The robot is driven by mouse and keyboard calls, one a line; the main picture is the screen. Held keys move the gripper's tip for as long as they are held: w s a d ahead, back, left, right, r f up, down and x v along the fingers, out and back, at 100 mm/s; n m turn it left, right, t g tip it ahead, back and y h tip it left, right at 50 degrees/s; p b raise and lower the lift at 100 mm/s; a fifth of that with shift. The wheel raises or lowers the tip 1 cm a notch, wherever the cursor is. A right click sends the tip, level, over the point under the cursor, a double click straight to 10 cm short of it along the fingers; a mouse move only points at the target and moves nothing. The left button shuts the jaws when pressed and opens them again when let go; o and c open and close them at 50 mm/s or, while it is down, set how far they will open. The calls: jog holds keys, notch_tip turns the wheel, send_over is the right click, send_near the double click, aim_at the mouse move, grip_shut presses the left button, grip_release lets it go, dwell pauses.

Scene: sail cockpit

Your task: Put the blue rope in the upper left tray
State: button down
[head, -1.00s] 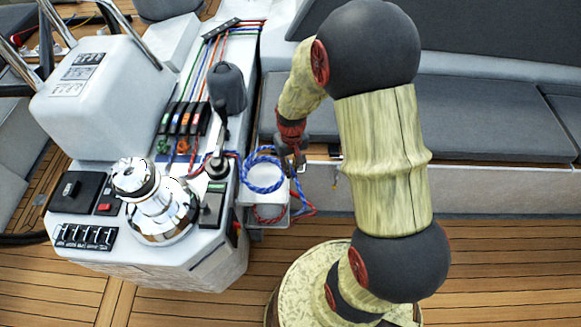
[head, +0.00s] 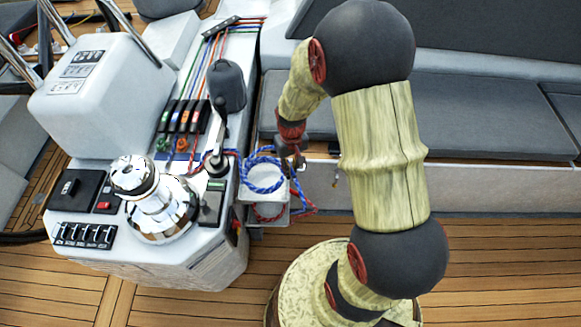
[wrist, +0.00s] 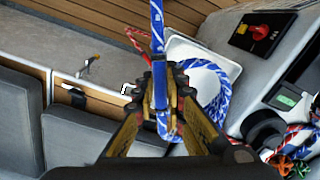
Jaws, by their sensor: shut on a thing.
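My gripper (wrist: 160,84) is shut on the blue rope (wrist: 157,28) in the wrist view; the held strand runs between its fingertips. In the head view, my gripper (head: 291,158) is at the right of the blue rope's loops (head: 263,178). The loops hang over and against a white tray (head: 263,197) fixed beside the console. This tray is the upper of two there, and part of it also shows behind the rope in the wrist view (wrist: 187,50). I cannot tell whether the rope rests on its floor.
A red rope (head: 270,214) lies in the lower tray, with strands hanging out to the right. A chrome winch (head: 160,205), a black winch (head: 227,88) and rope clutches (head: 183,116) stand on the console. A grey bench (head: 480,115) lies behind my arm.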

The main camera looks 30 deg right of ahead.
jog(key=shift+f+b, duration=0.7)
jog(key=shift+f, duration=0.75)
dwell(0.4)
jog(key=c, duration=1.8)
grip_release()
jog(key=o, duration=0.5)
jog(key=shift+o, duration=0.2)
jog(key=shift+r, duration=0.1)
jog(key=shift+r+p, duration=3.55)
jog(key=shift+r, duration=0.9)
